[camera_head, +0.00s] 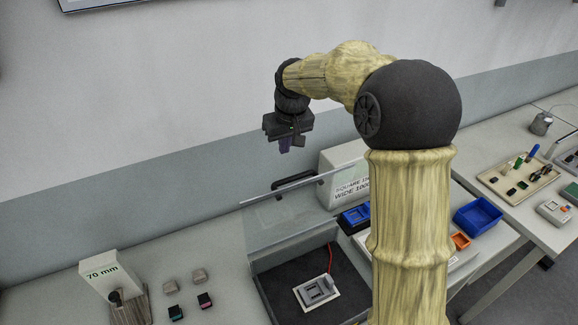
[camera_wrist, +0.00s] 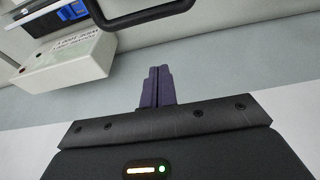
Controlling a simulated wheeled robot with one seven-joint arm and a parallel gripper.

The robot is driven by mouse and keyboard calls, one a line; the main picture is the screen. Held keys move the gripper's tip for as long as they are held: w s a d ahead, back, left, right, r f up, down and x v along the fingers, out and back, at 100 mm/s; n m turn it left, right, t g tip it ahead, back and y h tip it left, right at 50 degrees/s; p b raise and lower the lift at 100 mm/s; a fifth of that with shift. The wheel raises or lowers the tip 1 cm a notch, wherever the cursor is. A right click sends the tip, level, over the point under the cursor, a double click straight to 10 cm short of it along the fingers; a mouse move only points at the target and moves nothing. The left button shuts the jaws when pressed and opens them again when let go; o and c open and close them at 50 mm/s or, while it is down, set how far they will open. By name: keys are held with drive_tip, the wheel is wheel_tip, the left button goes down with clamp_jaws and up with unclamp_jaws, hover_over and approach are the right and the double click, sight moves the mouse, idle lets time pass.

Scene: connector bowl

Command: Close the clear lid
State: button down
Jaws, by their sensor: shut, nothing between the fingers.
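The clear lid (camera_head: 285,218) stands raised, tilted up from the back of a dark-floored box (camera_head: 345,300) in the head view. Its black handle (camera_head: 293,181) is at the top edge. The handle also shows in the wrist view (camera_wrist: 150,16), at the top and apart from the fingers. My gripper (camera_head: 285,149) is above the lid and handle in the head view. Its purple fingers are together and empty in the wrist view (camera_wrist: 158,80). My arm hides part of the box's right side.
A grey fixture (camera_head: 318,291) sits inside the box, with a red wire beside it. A white labelled block (camera_head: 345,172) and a blue tray (camera_head: 354,218) stand right of the lid. A 70 mm block (camera_head: 104,275) and small parts are at left. The wall is behind.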

wheel_tip(320, 180, down, 6)
drive_tip(key=s+p, duration=0.2)
drive_tip(key=p, duration=0.2)
drive_tip(key=shift+d+f, duration=0.2)
drive_tip(key=shift+d, duration=0.25)
drive_tip(key=shift+a, duration=0.1)
